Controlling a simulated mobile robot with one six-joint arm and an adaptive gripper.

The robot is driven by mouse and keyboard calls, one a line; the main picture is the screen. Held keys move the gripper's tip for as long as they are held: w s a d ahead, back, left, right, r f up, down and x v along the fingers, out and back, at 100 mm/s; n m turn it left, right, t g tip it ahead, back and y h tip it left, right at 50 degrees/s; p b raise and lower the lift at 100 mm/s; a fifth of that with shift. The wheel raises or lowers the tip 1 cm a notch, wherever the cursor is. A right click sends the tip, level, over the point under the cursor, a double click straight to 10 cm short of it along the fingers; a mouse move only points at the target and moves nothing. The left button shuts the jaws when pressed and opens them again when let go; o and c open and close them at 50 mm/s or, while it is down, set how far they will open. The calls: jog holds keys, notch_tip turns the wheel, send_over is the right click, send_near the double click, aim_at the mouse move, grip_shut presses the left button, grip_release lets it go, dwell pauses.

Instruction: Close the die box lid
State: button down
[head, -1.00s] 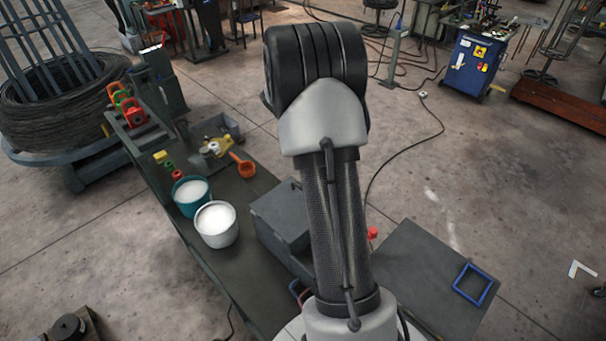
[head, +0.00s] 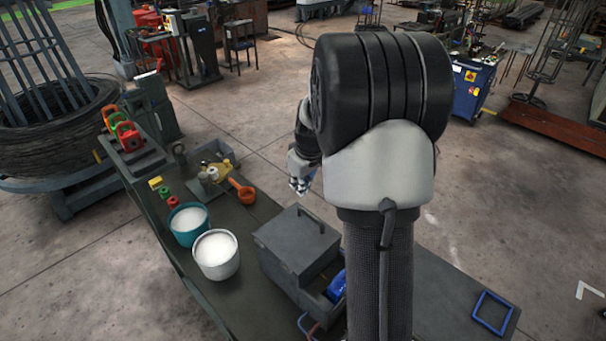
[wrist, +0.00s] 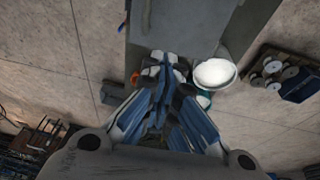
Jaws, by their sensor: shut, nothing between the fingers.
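The die box (head: 290,275) is a dark grey metal box on the bench in the head view. Its flat grey lid (head: 285,236) has a bar handle on top. A blue thing (head: 338,286) shows in an open part at the box's right side, partly hidden by my arm. I cannot tell whether the lid is fully down. My gripper (head: 300,186) is beyond the box in the picture, apart from the lid. In the wrist view its blue and white fingers (wrist: 165,64) are together and empty.
A white bucket (head: 216,255) and a teal bucket (head: 188,224) stand left of the box. An orange ladle (head: 243,192) lies behind them. The dark bench (head: 249,290) runs diagonally. A blue frame (head: 492,311) lies at the right.

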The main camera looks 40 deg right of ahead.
notch_tip(320, 180, down, 6)
jog(key=shift+w+d+f+p, duration=0.15)
jog(key=shift+w+d+p, duration=0.2)
jog(key=shift+w+d, duration=0.1)
jog(key=y+b, duration=0.2)
jog(key=b, duration=0.6)
send_over(311, 221)
notch_tip(311, 221, down, 6)
jog(key=shift+f, duration=0.1)
jog(key=shift+w+d+f+b, duration=0.1)
jog(key=shift+d+f+b, duration=0.35)
jog(key=shift+b, duration=0.1)
jog(key=shift+a+r, duration=0.1)
jog(key=shift+r, duration=0.05)
jog(key=v, duration=1.2)
jog(key=shift+w+d, duration=0.2)
jog(key=shift+d, duration=0.1)
